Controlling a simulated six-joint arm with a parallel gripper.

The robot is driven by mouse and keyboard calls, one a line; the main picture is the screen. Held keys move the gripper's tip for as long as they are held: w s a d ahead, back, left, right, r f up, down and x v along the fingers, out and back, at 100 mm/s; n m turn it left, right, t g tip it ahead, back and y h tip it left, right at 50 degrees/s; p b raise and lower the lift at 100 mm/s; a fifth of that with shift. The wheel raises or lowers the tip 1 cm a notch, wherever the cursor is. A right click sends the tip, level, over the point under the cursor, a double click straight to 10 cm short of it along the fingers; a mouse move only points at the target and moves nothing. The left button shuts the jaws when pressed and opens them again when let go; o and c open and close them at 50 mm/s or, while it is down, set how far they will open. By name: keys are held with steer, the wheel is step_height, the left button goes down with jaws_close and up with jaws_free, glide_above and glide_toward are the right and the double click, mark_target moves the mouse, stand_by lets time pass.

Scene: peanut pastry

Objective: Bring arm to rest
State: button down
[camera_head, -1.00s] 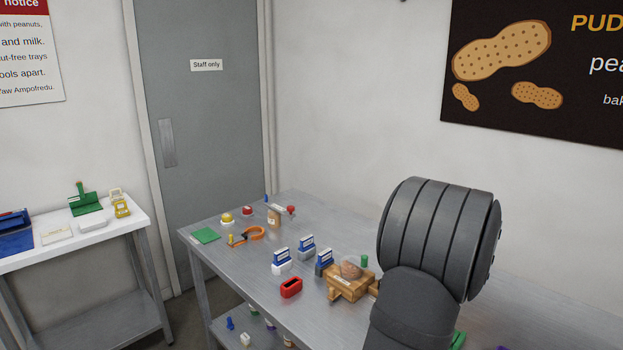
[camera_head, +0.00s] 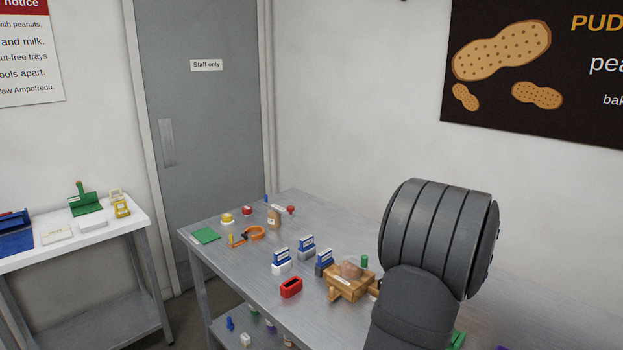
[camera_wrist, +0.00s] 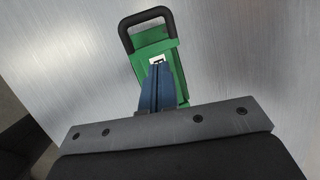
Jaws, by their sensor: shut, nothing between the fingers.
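My gripper (camera_wrist: 157,64) shows in the wrist view with its two blue fingers together and nothing between them. Its fingertips are in front of a green object with a black loop handle (camera_wrist: 158,45) on the metal surface. I cannot tell from this view whether the fingers touch it. In the head view my dark grey arm fills the right of the picture and the gripper is hidden. A green edge (camera_head: 457,339) shows beside the arm low in that view.
A white side table (camera_head: 125,229) stands left. The table's left front is partly clear.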

step_height(320, 180, up, 5)
steer(key=s+d, duration=0.1)
steer(key=f, duration=0.2)
steer(key=w+a+f, duration=0.1)
steer(key=f, duration=0.5)
steer(key=shift+w+a, duration=0.3)
steer(key=shift+a, duration=0.05)
steer(key=v, duration=1.2)
steer(key=a+n, duration=0.1)
steer(key=n, duration=0.6)
steer(key=w+a+r+n+g+h, duration=0.1)
steer(key=n, duration=0.5)
steer(key=a+r+n+g+h, duration=0.1)
steer(key=a+n, duration=0.1)
steer(key=n, duration=0.5)
steer(key=shift+w+a+r+n, duration=0.1)
steer(key=shift+w+r+n, duration=0.1)
steer(key=shift+n, duration=0.1)
steer(key=shift+f, duration=0.1)
